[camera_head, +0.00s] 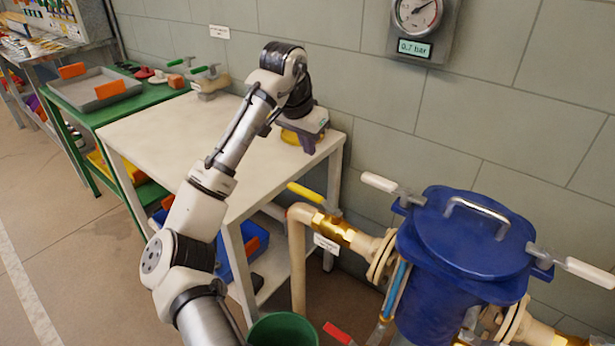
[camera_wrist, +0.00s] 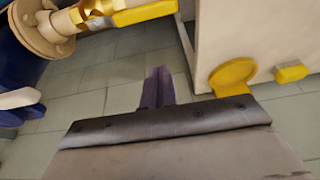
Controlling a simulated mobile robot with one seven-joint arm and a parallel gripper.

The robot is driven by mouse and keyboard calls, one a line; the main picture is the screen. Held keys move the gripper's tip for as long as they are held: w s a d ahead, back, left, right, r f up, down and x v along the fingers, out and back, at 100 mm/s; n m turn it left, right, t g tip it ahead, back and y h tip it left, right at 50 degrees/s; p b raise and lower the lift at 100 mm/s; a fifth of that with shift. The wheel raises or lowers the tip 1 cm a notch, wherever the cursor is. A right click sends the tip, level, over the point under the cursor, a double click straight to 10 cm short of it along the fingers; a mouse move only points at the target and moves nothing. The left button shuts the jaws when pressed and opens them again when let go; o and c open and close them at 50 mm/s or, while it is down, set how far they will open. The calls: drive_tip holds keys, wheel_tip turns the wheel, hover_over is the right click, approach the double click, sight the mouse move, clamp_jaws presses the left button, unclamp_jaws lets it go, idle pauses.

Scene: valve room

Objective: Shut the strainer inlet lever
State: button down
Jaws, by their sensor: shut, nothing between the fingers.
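A yellow lever (camera_head: 305,194) sits on a brass valve (camera_head: 335,230) in the pipe left of the blue strainer (camera_head: 465,240). The lever appears to run roughly in line with the pipe. The small label (camera_head: 326,243) under the valve is unreadable.
The white table (camera_head: 165,135) is largely bare. A yellow round item (camera_head: 289,137) is at its back edge, partly hidden by my gripper. White-handled clamps (camera_head: 380,182) stick out from the strainer lid. A green bucket (camera_head: 283,330) and a red lever (camera_head: 338,333) are below.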

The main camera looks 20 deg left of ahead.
sight(314, 198)
drive_tip(key=shift+f, duration=0.1)
drive_tip(key=x, duration=1)
drive_tip(key=shift+s+a, duration=0.25)
drive_tip(key=shift+s, duration=0.35)
drive_tip(key=shift+s+a, duration=0.25)
drive_tip(key=shift+s, duration=0.4)
drive_tip(key=shift+s+a, duration=0.25)
drive_tip(key=shift+s, duration=0.35)
drive_tip(key=shift+p, duration=0.35)
drive_tip(key=shift+s, duration=0.1)
